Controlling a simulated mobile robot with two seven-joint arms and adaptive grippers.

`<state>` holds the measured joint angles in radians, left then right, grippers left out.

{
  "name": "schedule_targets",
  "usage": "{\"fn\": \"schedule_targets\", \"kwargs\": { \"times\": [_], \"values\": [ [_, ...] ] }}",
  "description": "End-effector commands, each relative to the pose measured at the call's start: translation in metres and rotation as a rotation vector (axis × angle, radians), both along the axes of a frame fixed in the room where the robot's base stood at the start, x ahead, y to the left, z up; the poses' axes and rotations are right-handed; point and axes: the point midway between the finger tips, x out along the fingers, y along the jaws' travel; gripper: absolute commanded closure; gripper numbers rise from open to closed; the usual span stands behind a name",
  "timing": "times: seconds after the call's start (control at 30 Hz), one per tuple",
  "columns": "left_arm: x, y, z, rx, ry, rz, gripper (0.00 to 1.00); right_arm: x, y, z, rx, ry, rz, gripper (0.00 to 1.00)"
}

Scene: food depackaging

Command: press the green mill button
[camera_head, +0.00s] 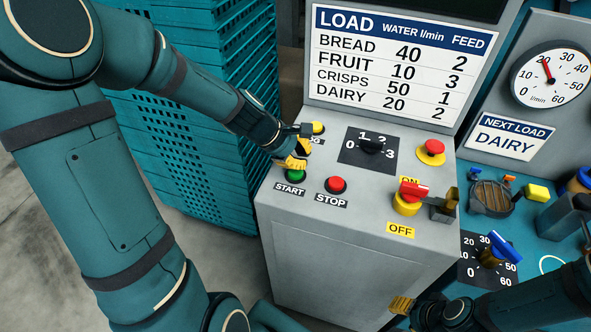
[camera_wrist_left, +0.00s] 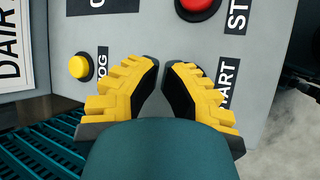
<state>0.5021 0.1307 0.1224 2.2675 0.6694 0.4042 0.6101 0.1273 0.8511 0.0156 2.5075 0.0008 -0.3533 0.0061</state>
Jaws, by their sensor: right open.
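The green mill button (camera_head: 296,175), with the START label below it, is on the grey console's sloped top. My left gripper (camera_head: 297,157) is just above it in the head view, its yellow fingertips very close to the button; I cannot tell whether they touch. In the left wrist view, the two yellow fingers (camera_wrist_left: 162,75) lean together with a small gap at the tips; the green button is hidden there, with part of the START label showing. My right gripper (camera_head: 401,304) is at the bottom edge, partly cut off and away from the button.
The red STOP button (camera_head: 336,185) is right of the green one. A yellow button (camera_head: 318,128) is behind the left gripper. A dial (camera_head: 371,146), another red button (camera_head: 432,149) and a red-handled switch (camera_head: 409,200) are further right. Teal crates (camera_head: 180,110) stand left of the console.

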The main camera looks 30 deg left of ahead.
Motion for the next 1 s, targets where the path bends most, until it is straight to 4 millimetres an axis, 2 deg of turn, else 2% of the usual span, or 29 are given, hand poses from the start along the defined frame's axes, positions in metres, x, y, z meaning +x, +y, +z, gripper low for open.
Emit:
{"fn": "schedule_targets", "kwargs": {
  "times": [0.3, 1.0],
  "values": [
    [0.0, 0.0, -0.009, 0.0, 0.0, 0.0, 1.0, 0.0, 0.0, -0.009, 0.0, 0.0, 0.0, 0.53],
    [0.0, 0.0, -0.012, 0.0, 0.0, 0.0, 1.0, 0.0, 0.0, -0.012, 0.0, 0.0, 0.0, 0.53]
  ]
}}
